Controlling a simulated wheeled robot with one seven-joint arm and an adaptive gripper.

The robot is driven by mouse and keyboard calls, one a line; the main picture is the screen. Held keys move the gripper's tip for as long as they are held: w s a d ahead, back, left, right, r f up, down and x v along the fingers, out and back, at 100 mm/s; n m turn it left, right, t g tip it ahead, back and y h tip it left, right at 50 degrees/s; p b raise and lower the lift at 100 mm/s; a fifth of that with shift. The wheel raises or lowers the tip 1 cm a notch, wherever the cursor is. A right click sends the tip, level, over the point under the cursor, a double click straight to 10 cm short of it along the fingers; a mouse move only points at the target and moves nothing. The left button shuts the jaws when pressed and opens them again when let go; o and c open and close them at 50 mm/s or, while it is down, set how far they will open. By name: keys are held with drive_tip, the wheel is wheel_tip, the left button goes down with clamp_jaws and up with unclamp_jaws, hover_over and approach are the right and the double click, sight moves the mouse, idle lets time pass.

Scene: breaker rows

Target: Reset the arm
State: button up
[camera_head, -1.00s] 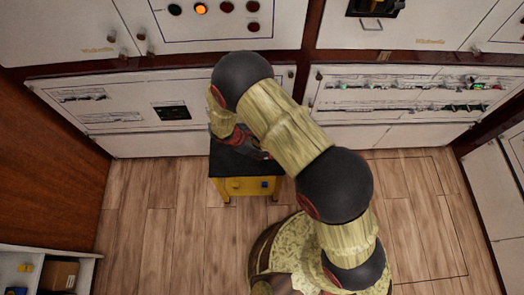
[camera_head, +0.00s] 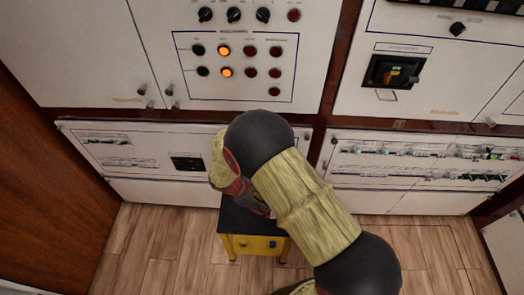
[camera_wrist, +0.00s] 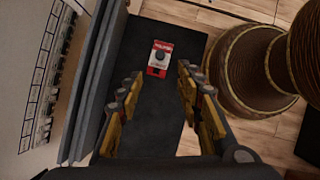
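My arm (camera_head: 305,205) reaches forward over a small yellow stool with a black top (camera_head: 255,243). In the head view my gripper is mostly hidden behind the arm's dark round joint. In the wrist view my gripper (camera_wrist: 160,78) is open, its two yellow fingers apart with nothing between them. Beyond the fingertips, a small red and white device with a dark round knob (camera_wrist: 160,57) lies on the black stool top (camera_wrist: 185,40). I cannot tell a gap or contact between the fingers and the device.
White cabinets with breaker rows (camera_head: 425,160) stand behind the stool. Above are a panel of knobs and lamps, two lit orange (camera_head: 225,50), and a black switch unit (camera_head: 393,72). A brown wooden wall (camera_head: 50,200) is at left. Wood floor (camera_head: 155,245) is clear beside the stool.

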drive_tip(key=s+d+r+m+g, duration=0.2)
drive_tip(key=s+d+r+m, duration=0.1)
drive_tip(key=s+m, duration=0.3)
drive_tip(key=s+d+r+m+t+y, duration=0.1)
drive_tip(key=s+d+r+m, duration=0.3)
drive_tip(key=r, duration=0.9)
drive_tip(key=s+d+r+m+t+y, duration=0.2)
drive_tip(key=d+r+m, duration=0.4)
drive_tip(key=r, duration=0.7)
drive_tip(key=s+d+r+m+t+y, duration=0.2)
drive_tip(key=s+d+r+m, duration=0.3)
drive_tip(key=r, duration=0.9)
drive_tip(key=shift+s+d+t, duration=0.55)
drive_tip(key=shift+d+t, duration=0.05)
drive_tip(key=shift+d, duration=0.55)
